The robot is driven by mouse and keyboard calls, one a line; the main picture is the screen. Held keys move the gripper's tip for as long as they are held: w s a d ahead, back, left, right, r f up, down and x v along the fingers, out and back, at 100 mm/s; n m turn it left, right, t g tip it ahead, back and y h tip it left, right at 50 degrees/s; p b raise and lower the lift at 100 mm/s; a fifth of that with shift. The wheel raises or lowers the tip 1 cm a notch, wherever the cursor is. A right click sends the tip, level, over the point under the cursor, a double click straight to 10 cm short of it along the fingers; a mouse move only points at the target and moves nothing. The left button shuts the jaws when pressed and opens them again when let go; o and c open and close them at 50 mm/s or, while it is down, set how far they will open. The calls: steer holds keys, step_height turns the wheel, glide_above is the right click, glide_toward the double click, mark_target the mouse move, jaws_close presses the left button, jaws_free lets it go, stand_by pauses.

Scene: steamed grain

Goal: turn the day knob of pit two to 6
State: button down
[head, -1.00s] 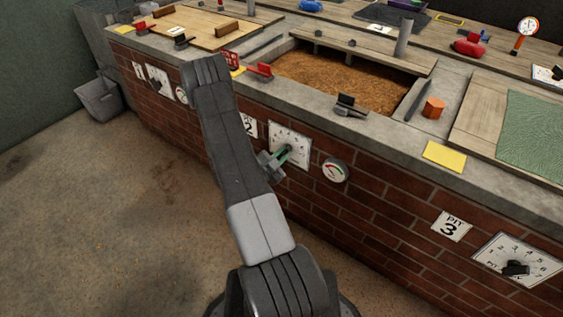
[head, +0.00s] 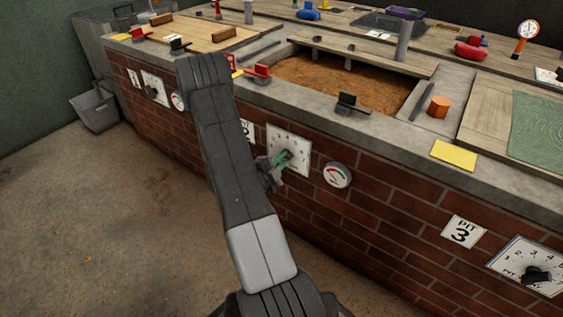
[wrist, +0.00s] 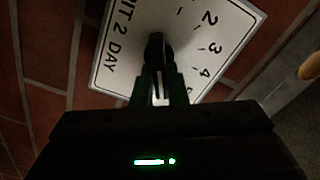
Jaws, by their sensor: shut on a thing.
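The pit two day dial is a white plate (head: 297,142) on the brick front, partly behind my gripper. In the wrist view the plate (wrist: 112,68) reads "PIT 2 DAY" and shows 2, 3, 4 and part of another mark; the rest is cut off or covered. The dark day knob (wrist: 154,48) stands at the plate's middle. My gripper (wrist: 160,82) is shut on this knob, a finger on each side. In the head view my gripper (head: 283,159) reaches the dial from the lower left. Which number the knob points to cannot be told.
A round gauge (head: 337,174) sits right of the dial. The pit 3 sign (head: 464,232) and its dial (head: 507,257) are farther right. A red-handled item (head: 257,72) and a black-handled item (head: 349,103) rest on the ledge above.

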steer(key=c, duration=1.4)
jaws_free()
steer(key=shift+c, duration=0.2)
steer(key=shift+s, duration=0.1)
steer(key=p+v, duration=0.2)
steer(key=v, duration=1.1)
steer(key=shift+s+a+p, duration=0.2)
steer(key=shift+s+p, duration=0.05)
steer(key=shift+p, duration=0.05)
steer(key=b+x, duration=0.2)
steer(key=x, duration=1.2)
